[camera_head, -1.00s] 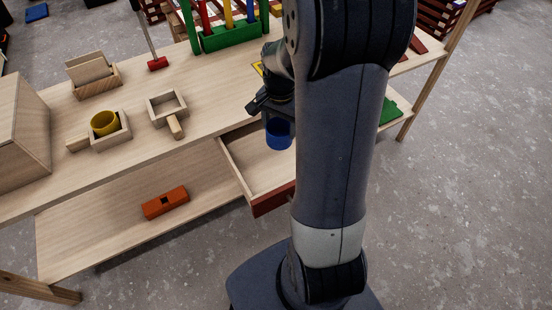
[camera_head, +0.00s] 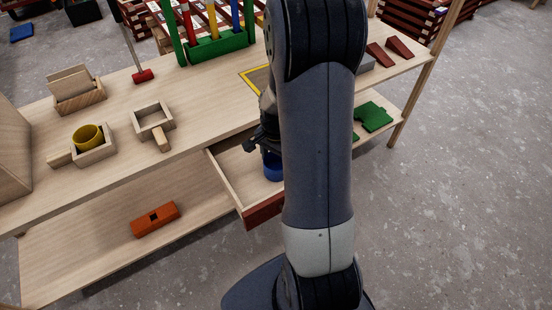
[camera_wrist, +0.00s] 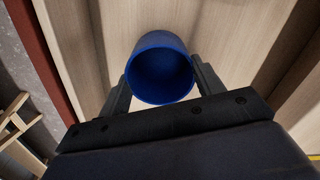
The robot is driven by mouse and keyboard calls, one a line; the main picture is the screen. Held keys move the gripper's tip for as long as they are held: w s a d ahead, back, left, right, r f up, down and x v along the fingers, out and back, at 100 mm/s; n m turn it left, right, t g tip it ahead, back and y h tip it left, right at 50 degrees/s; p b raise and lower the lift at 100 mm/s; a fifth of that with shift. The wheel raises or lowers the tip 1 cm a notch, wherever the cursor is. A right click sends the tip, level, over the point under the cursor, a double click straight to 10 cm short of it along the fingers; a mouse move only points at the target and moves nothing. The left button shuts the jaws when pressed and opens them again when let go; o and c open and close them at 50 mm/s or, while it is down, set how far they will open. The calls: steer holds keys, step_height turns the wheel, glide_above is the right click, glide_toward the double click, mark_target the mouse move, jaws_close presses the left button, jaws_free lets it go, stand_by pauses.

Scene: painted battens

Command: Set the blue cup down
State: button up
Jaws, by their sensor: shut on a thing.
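The blue cup (camera_head: 272,166) is upright in or just above the open drawer (camera_head: 228,180) under the bench top, partly hidden by my arm. In the wrist view the cup (camera_wrist: 160,68) sits between the two fingers of my gripper (camera_wrist: 160,82), its open mouth toward the camera. My gripper (camera_head: 268,146) is shut on the cup. The drawer's pale floor (camera_wrist: 225,25) lies behind the cup in the wrist view. I cannot tell whether the cup's base touches it.
On the bench, a yellow cup (camera_head: 87,136) sits in a wooden box holder, beside an empty square holder (camera_head: 152,115). A yellow-outlined square (camera_head: 252,73) lies behind my arm. An orange block (camera_head: 155,219) lies on the lower shelf. The drawer's red front (camera_head: 264,211) stands out.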

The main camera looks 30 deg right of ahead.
steer(key=shift+f, duration=0.2)
steer(key=o, duration=1)
steer(key=shift+r, duration=0.2)
step_height(320, 180, up, 12)
steer(key=p, duration=0.1)
